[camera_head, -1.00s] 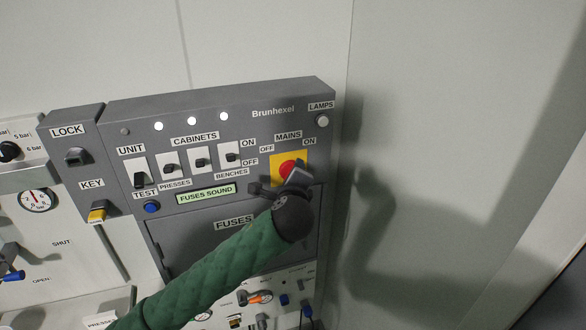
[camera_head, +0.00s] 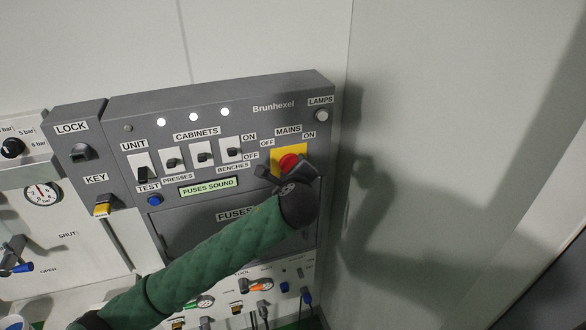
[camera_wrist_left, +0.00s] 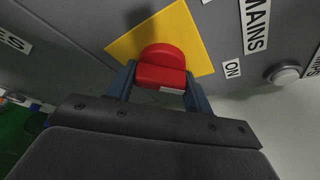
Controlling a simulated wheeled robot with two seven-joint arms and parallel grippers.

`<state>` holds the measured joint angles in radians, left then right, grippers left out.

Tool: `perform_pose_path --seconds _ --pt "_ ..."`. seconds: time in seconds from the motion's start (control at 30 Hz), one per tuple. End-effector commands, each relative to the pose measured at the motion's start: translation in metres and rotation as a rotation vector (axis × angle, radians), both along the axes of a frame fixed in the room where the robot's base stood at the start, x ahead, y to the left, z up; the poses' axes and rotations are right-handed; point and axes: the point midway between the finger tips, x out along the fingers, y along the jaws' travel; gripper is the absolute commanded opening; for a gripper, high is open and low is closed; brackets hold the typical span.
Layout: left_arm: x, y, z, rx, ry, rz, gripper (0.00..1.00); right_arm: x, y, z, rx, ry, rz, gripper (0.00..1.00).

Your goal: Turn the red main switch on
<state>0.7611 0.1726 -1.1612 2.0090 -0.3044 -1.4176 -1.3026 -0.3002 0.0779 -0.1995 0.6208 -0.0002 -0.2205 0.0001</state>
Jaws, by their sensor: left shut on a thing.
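The red main switch (camera_head: 289,161) sits on a yellow plate (camera_head: 277,152) under the MAINS label, with OFF printed at its left and ON at its right. My left gripper (camera_head: 287,170) is at the switch, its arm coming up from below left. In the left wrist view the two fingers (camera_wrist_left: 160,88) are shut on the sides of the red switch knob (camera_wrist_left: 162,66), with the yellow plate (camera_wrist_left: 190,28) behind it. A small white mark shows on the knob's near edge. My right gripper is not in view.
Left of the switch are the cabinet switches (camera_head: 203,153), the unit switch and the FUSES SOUND display (camera_head: 208,187). The fuses door (camera_head: 190,225) lies below, partly behind my arm. A bare wall (camera_head: 450,120) stands close on the right.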

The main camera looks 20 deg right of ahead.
Motion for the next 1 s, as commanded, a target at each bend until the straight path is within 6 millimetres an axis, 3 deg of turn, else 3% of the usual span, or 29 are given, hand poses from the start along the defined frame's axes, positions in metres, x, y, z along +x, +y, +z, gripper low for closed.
perform_pose_path --seconds 0.1,0.13,0.23,0.6,1.0 --pt "-0.001 0.0 -0.003 0.003 0.004 -0.001 0.28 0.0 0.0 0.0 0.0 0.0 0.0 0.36" --pt "-0.001 0.0 -0.003 0.003 0.004 -0.001 0.55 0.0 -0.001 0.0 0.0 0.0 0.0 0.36" --pt "-0.001 0.0 -0.003 0.003 0.004 -0.001 0.73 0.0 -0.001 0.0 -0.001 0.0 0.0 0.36" --pt "-0.005 0.001 -0.002 0.0 0.0 -0.001 0.73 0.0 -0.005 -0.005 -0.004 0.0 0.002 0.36" --pt "-0.057 0.014 0.012 0.001 0.001 -0.002 0.73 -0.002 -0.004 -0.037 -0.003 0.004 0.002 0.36"
